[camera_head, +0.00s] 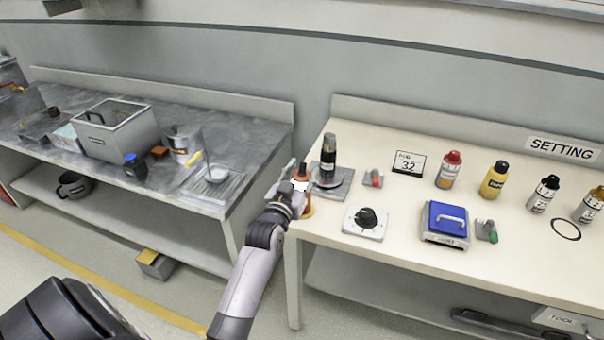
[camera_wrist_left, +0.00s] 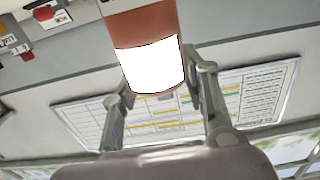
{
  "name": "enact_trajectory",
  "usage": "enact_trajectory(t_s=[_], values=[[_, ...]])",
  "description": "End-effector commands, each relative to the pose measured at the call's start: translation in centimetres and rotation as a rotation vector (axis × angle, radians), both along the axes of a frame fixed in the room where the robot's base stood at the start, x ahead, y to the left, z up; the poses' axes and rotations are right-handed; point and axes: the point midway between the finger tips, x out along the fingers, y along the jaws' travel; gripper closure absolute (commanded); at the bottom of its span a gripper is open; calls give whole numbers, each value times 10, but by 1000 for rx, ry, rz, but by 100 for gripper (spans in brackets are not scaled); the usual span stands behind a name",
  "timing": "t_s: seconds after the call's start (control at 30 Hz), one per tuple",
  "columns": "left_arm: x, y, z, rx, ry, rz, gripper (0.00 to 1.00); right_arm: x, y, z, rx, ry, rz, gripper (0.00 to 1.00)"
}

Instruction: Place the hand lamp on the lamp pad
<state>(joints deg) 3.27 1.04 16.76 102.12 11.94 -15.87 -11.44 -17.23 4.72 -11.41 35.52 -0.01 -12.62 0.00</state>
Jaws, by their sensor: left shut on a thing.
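My left gripper (camera_head: 293,187) is shut on an orange cylinder with a bright white panel, which looks like the hand lamp (camera_head: 302,186). It is at the left edge of the cream table. In the left wrist view the lamp (camera_wrist_left: 149,62) stands between the two fingers (camera_wrist_left: 163,90); its upper part is cut off by the frame. I cannot tell in the head view whether its base touches the table. No pad is labelled as the lamp pad; a black ring outline (camera_head: 566,229) lies bare at the table's right. My right gripper is not in view.
Right beside the lamp, a dark bottle (camera_head: 328,160) stands on a grey plate (camera_head: 343,190). A dial box (camera_head: 364,222), a blue-topped scale (camera_head: 445,222), a red-knobbed switch (camera_head: 374,178), a number card (camera_head: 408,164) and several bottles occupy the cream table. A gap separates it from the grey bench (camera_head: 245,130).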

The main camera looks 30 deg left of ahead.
Motion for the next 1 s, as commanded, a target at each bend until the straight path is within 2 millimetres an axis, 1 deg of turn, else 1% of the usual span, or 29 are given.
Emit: enact_trajectory(t_s=[0.1,0.23,0.27,0.5,0.57,0.87,0.97,1.0], values=[[0,0,2,1,-3,0,100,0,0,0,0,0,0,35],[0,0,-2,1,-2,0,100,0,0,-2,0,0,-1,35],[0,0,-2,0,0,0,57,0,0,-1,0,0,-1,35],[0,0,-2,0,0,0,41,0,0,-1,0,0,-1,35],[0,0,-2,0,0,0,39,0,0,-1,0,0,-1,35],[0,0,1,0,0,0,39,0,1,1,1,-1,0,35],[-8,-2,-1,0,2,0,39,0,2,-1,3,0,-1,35],[-14,-3,-1,1,2,0,39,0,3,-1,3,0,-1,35]])
